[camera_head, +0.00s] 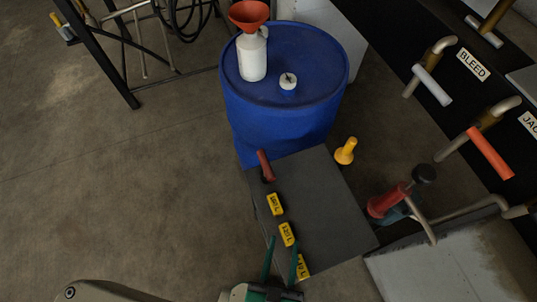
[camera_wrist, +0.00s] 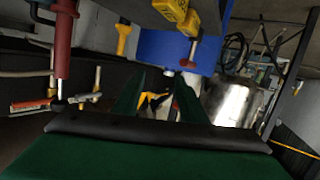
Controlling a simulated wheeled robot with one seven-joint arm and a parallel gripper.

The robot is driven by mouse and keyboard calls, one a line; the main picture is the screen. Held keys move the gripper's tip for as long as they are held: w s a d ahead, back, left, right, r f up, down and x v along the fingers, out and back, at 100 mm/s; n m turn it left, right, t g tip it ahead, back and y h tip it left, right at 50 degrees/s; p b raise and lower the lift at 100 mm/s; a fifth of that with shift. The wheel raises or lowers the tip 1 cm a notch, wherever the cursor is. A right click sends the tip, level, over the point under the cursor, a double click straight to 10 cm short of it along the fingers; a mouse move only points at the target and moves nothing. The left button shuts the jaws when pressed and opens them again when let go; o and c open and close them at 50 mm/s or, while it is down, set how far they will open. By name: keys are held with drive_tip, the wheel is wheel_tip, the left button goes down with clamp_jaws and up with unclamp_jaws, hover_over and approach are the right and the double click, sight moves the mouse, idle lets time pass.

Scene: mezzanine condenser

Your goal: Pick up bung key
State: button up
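A short red-handled tool (camera_head: 265,165) with a dark end lies near the far left edge of the grey table top (camera_head: 325,205). It looks most like the bung key, though its shape is too small to be sure. My gripper (camera_head: 281,260) is open and empty over the near edge of the table, beside the nearest yellow tag and well short of the red tool. In the wrist view, the open green fingers (camera_wrist: 160,90) frame the middle, and a small dark red piece, possibly the same tool, shows by the right finger.
Yellow labelled blocks (camera_head: 275,204) line the table's left side. Behind stands a blue drum (camera_head: 280,120) with a white bottle and red funnel (camera_head: 250,15). A yellow object (camera_head: 345,150), a red hand pump (camera_head: 390,200) and valve pipes are right.

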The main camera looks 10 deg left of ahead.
drive_tip(key=w+d+r+n+h, duration=0.1)
drive_tip(key=w+d+n, duration=0.35)
drive_tip(key=w, duration=0.55)
drive_tip(key=w+d+n+h, duration=0.1)
drive_tip(key=w+d+n, duration=0.4)
drive_tip(key=w, duration=0.5)
drive_tip(key=w+d+r+m+g+h, duration=0.2)
drive_tip(key=w+d+r+h, duration=0.2)
drive_tip(key=w+r, duration=0.3)
drive_tip(key=w+d+r+m+g+h, duration=0.1)
drive_tip(key=w+d+r+m+h, duration=0.1)
drive_tip(key=w+d+r+h, duration=0.45)
drive_tip(key=g+y, duration=1.2)
hover_over(264, 164)
drive_tip(key=f, duration=1.1)
drive_tip(key=shift+d+f, duration=0.2)
drive_tip(key=shift+f, duration=0.15)
drive_tip(key=shift+a+f, duration=0.15)
drive_tip(key=shift+f, duration=0.15)
wheel_tip(264, 164, down, 4)
drive_tip(key=shift+r, duration=0.2)
drive_tip(key=shift+w+d+f, duration=0.1)
drive_tip(key=shift+f, duration=1.55)
drive_tip(key=shift+w+d+f, duration=0.1)
drive_tip(key=shift+f, duration=1.5)
